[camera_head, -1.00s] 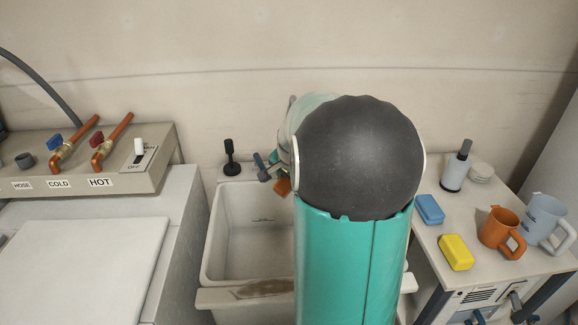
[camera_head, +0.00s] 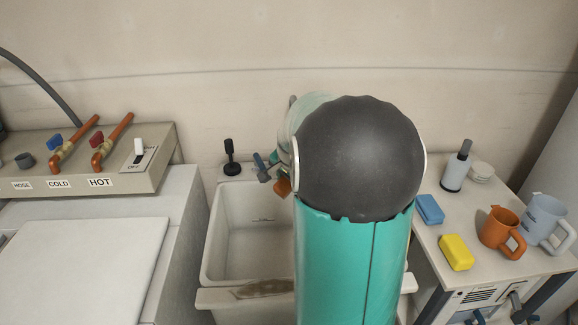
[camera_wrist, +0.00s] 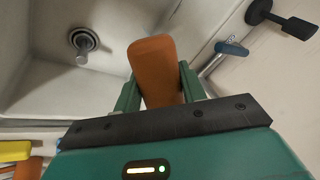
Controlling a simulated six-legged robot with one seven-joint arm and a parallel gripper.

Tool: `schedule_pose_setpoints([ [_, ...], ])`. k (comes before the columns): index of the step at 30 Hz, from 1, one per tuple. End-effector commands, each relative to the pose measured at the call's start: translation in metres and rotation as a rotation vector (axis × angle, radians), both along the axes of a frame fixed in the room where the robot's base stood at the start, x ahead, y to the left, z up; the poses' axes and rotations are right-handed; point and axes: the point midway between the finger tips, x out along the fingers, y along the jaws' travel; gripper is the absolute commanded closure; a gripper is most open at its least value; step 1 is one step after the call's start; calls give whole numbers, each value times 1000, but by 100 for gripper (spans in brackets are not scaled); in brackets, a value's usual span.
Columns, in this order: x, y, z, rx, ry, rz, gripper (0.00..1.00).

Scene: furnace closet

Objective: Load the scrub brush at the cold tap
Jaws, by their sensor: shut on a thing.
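My gripper (camera_wrist: 155,92) is shut on an orange-brown block, which I take to be the scrub brush (camera_wrist: 153,62). No bristles show. In the wrist view the brush is over the white sink (camera_wrist: 45,75), left of a tap with a blue handle (camera_wrist: 232,47). In the head view my arm hides most of the gripper. A piece of the brush (camera_head: 283,187) shows just below and right of the blue-handled tap (camera_head: 262,170), over the back of the sink (camera_head: 225,225). No water stream is visible. The label COLD sits on a panel at the left, under a blue-handled valve (camera_head: 54,141).
A black upright tool (camera_head: 231,157) stands at the sink's back left. A drain (camera_wrist: 84,42) shows in the sink.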

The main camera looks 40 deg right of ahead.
Motion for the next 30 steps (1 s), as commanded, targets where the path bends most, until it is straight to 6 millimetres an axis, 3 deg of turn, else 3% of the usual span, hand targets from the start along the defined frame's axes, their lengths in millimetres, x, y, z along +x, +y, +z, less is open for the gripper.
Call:
schedule_pose_setpoints([
  [11,-1,2,2,-1,0,0,78],
  [30,-32,33,38,-1,-1,1,78],
])
